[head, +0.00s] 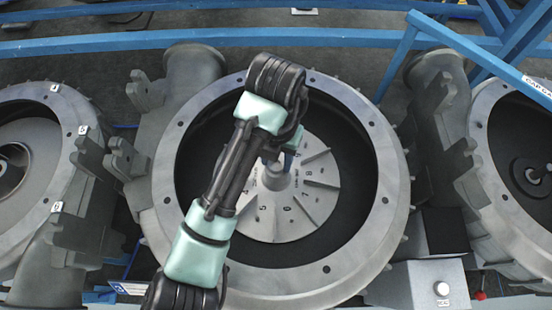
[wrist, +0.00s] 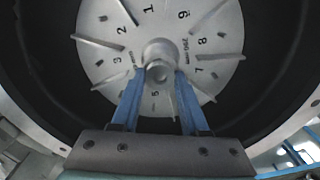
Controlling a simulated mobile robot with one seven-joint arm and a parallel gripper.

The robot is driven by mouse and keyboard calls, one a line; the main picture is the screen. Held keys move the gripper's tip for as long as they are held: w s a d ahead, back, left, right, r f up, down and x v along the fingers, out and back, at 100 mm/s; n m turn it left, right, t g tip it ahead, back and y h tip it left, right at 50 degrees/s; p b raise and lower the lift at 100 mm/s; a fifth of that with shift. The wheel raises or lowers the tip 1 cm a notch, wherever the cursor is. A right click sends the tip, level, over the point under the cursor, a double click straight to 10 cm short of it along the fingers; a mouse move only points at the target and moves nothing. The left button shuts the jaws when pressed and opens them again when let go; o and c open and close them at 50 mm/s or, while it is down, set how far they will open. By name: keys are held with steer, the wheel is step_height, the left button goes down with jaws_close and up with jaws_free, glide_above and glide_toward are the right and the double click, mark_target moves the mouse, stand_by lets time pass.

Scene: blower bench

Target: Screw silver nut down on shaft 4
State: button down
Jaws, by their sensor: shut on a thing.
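The blower housing (head: 375,215) in the middle of the head view holds a pale finned impeller disc (head: 310,200) with numbers around it; the disc also shows in the wrist view (wrist: 205,25). A grey hub (wrist: 158,47) rises from its centre, and the shaft end is there. My gripper (wrist: 159,76) has its blue fingers on both sides of a small silver nut (wrist: 157,71) at the hub and is shut on it. In the head view my arm hides most of the gripper and the nut. The nut's threads and seating cannot be made out.
More blower housings stand at the left (head: 70,110) and right (head: 480,120). A grey box (head: 415,285) with a white button is at the lower right. Blue rails (head: 200,38) run behind, and a slanted blue post (head: 395,65) stands at the upper right.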

steer(key=shift+w+r+m+b, duration=0.2)
steer(key=shift+m+b, duration=0.4)
steer(key=shift+b, duration=0.45)
steer(key=c, duration=0.8)
jaws_free()
steer(key=shift+c, duration=0.2)
steer(key=shift+o, duration=0.8)
steer(key=shift+f, duration=0.1)
steer(key=shift+s, duration=0.1)
